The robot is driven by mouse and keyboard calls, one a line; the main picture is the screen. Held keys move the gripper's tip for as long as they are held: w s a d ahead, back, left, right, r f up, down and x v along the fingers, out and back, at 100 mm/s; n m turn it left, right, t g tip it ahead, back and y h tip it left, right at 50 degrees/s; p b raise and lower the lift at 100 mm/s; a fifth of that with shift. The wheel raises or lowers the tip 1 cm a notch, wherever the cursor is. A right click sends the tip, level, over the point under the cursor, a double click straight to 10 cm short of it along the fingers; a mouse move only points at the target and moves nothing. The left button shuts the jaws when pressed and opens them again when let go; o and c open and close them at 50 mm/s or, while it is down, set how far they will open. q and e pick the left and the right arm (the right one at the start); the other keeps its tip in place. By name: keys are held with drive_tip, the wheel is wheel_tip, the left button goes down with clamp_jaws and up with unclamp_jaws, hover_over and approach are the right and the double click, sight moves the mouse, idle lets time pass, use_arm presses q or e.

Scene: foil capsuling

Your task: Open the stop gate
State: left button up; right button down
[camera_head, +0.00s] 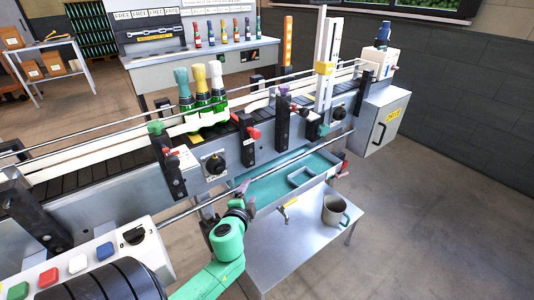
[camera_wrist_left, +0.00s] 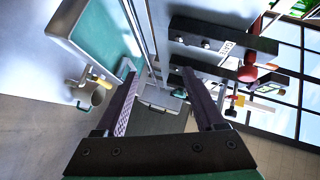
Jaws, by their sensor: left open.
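My left gripper (camera_head: 243,187) is below the front rail of the conveyor. In the left wrist view its two fingers (camera_wrist_left: 160,76) are spread with nothing between them. A black bracket with a red knob (camera_head: 253,132) stands on the conveyor's front side above the gripper. In the left wrist view a red knob (camera_wrist_left: 250,73) on a black bracket lies to the right of the fingers, apart from them. Three foil-topped green bottles (camera_head: 202,103) stand on the conveyor by a white bar (camera_head: 194,123). My right gripper is not in view.
A steel rod (camera_head: 180,216) runs along the conveyor's front. A button panel (camera_head: 85,262) is at lower left. The floor at right is clear.

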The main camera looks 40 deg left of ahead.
sight(255, 137)
use_arm(q)
wheel_tip(255, 137, up, 13)
drive_tip(key=s+m+t+y, duration=0.1)
drive_tip(key=s+t+y, duration=0.1)
drive_tip(key=t, duration=0.1)
drive_tip(key=x, duration=0.4)
drive_tip(key=p+x, duration=0.1)
drive_tip(key=x, duration=0.4)
drive_tip(key=d+x, duration=0.1)
drive_tip(key=x, duration=0.3)
drive_tip(key=shift+w+a, duration=0.15)
drive_tip(key=shift+w, duration=0.3)
drive_tip(key=shift+w+a, duration=0.25)
drive_tip(key=shift+w, duration=0.25)
drive_tip(key=shift+s, duration=0.1)
clamp_jaws()
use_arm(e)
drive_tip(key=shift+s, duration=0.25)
use_arm(q)
drive_tip(key=shift+d, duration=0.1)
